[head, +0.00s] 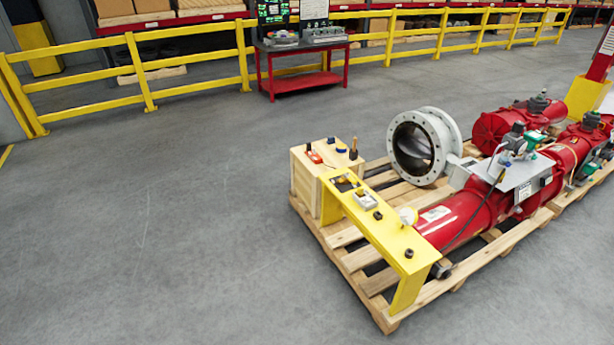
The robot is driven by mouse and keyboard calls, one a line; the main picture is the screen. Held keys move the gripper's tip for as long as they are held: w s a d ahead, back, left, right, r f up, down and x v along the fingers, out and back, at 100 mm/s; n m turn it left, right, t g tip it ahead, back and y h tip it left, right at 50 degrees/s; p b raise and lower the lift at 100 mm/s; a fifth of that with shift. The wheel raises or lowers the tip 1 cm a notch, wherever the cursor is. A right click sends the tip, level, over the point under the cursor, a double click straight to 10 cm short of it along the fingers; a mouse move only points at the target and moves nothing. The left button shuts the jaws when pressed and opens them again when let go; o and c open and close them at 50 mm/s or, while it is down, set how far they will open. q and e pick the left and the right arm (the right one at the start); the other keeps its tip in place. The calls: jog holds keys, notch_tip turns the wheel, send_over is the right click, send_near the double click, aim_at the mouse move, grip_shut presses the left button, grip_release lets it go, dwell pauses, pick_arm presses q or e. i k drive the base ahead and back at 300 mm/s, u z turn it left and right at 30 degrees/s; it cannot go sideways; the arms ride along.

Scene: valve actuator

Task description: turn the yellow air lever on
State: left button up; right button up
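A yellow bracket (385,235) stands along the near left edge of a wooden pallet. On its top is a dark plate (343,183) with small fittings, and beside it a light grey box (366,201) with a small yellow part (361,191) at its back edge. This yellow part may be the air lever, but it is too small to tell its shape or position. A round whitish gauge (408,216) sits farther along the bracket. Neither of my grippers is in view.
A red valve actuator (465,213) and a grey flanged valve (448,135) lie on the pallet (350,258). A wooden crate (303,178) with small tools stands at its left corner. Grey floor is clear to the left. A red workbench (300,82) and yellow railing (195,92) stand behind.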

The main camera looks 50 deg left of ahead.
aim_at(351, 179)
jog(key=u, duration=1.85)
jog(key=i, duration=1.8)
jog(key=z, duration=0.1)
